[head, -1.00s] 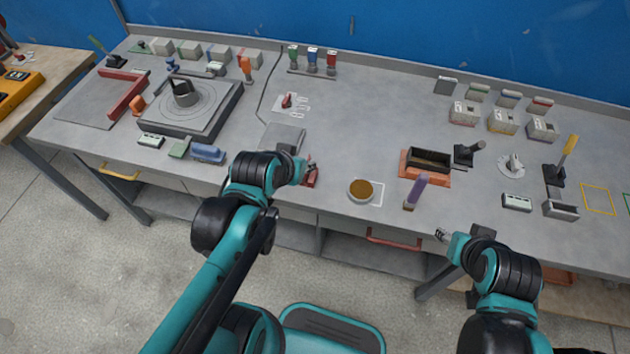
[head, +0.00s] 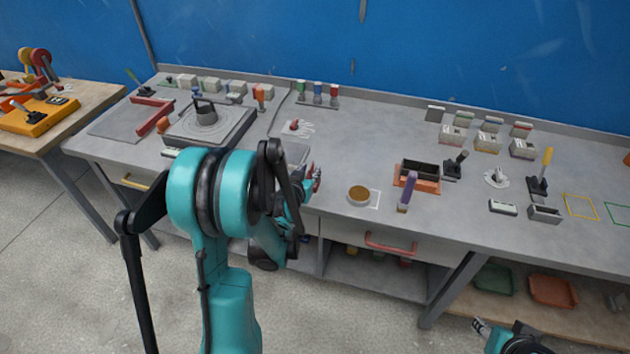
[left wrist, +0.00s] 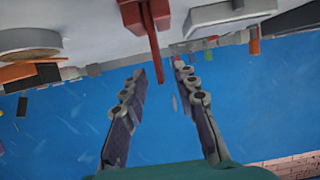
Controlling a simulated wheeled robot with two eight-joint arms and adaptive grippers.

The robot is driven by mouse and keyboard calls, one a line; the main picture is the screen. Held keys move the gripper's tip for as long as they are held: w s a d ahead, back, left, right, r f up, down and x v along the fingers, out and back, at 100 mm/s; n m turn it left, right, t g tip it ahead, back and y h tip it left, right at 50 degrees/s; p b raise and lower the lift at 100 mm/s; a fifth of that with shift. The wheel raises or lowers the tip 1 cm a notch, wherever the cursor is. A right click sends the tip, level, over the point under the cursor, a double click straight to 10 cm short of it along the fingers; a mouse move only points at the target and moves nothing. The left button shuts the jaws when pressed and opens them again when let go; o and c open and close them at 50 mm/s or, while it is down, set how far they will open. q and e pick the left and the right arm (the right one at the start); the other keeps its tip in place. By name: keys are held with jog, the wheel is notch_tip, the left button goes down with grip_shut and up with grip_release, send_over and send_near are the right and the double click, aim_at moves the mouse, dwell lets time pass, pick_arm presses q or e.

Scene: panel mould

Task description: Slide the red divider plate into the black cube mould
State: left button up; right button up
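A thin red plate (left wrist: 157,58) shows edge-on in the left wrist view, joined to or set in a red block (left wrist: 138,16). In the head view this red piece (head: 317,178) is at the front table edge, partly hidden by my left arm. My left gripper (left wrist: 158,72) is open, its two fingers spread on either side of the plate's end; I see no contact. A black open-topped box (head: 418,174), apparently the mould, sits on an orange base right of centre. My right gripper (head: 481,328) is low at the right, off the table; its fingers are too small to judge.
Labelled grey blocks (head: 488,141) stand at the back right. A round-plate machine (head: 207,118) is at the left. The front centre table has some free room.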

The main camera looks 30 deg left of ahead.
pick_arm(q)
jog(key=shift+x, duration=1.1)
jog(key=b+x, duration=0.2)
jog(key=x, duration=0.2)
jog(key=shift+w+a+f, duration=0.1)
jog(key=shift+w+f, duration=0.1)
jog(key=shift+s, duration=0.1)
jog(key=shift+r, duration=0.1)
jog(key=shift+c, duration=1.2)
grip_shut()
